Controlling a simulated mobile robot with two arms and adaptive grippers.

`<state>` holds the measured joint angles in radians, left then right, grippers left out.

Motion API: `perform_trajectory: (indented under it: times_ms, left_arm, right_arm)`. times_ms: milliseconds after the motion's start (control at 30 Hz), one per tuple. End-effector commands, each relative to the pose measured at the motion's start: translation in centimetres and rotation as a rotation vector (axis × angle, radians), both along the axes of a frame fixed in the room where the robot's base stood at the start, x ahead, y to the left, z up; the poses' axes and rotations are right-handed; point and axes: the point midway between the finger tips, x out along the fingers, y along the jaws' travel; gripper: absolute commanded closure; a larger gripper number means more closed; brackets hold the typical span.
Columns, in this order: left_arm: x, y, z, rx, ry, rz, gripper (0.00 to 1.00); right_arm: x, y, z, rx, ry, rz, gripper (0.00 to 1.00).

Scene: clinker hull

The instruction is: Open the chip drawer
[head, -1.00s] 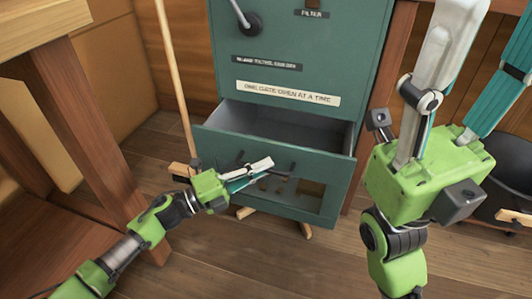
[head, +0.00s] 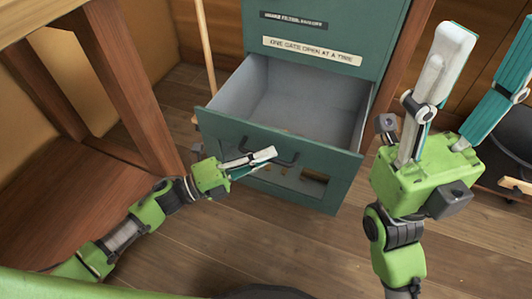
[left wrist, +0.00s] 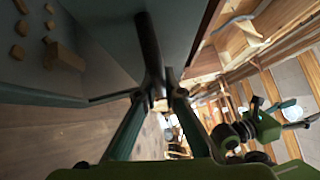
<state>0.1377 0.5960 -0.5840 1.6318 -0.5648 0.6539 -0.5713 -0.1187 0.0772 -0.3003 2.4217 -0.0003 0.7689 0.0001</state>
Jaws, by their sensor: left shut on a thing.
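The chip drawer (head: 215,118) is a dark green, grey-lined box pulled well out of the green cabinet (head: 310,22). Its inside shows from above, with a little tan material near the front wall. The dark bar handle (head: 290,160) is on the drawer front. My left gripper (head: 270,155) is at the handle's left part and shut on it. In the left wrist view the dark handle bar (left wrist: 148,45) runs between the fingers. My right gripper (head: 488,60) is raised on the right, fingers spread wide and empty.
A wooden bench (head: 95,70) stands at the left, close to my left arm. A pale pole (head: 205,50) leans left of the cabinet. A dark round container (head: 512,150) is at the right. Plank floor (head: 285,240) in front of the drawer is clear.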

Motion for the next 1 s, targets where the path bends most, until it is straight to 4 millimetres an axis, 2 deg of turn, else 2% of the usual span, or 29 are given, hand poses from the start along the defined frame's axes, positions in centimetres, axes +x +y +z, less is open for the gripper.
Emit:
perform_trajectory:
  times_ms: [200,233,267,300,667,767,1000]
  left_arm:
    - [0.0,0.1,-0.1,0.002,0.002,0.001,1.0]
    - [0.0,0.1,-0.1,0.002,0.002,0.001,0.84]
    - [0.0,0.1,-0.1,0.002,0.002,0.001,0.76]
    - [0.0,0.1,-0.1,0.002,0.002,0.001,0.74]
    - [-0.1,0.3,-0.1,0.001,0.002,0.001,0.74]
    - [-0.6,1.2,-0.3,0.001,0.004,0.002,0.74]
    - [-2.8,5.6,-1.1,0.003,0.006,0.002,0.74]
  right_arm:
    - [0.0,0.0,0.0,0.0,0.0,0.0,0.5]
    - [0.0,0.0,0.0,0.0,0.0,0.0,0.5]
    - [0.0,0.0,0.0,0.0,0.0,0.0,0.5]
    - [0.0,0.0,0.0,0.0,0.0,0.0,0.5]
    - [0.0,0.0,0.0,-0.002,0.002,-0.001,0.5]
    - [0.0,0.0,0.0,-0.002,0.002,-0.001,0.5]
    - [0.0,0.0,0.0,-0.002,0.002,0.0,0.5]
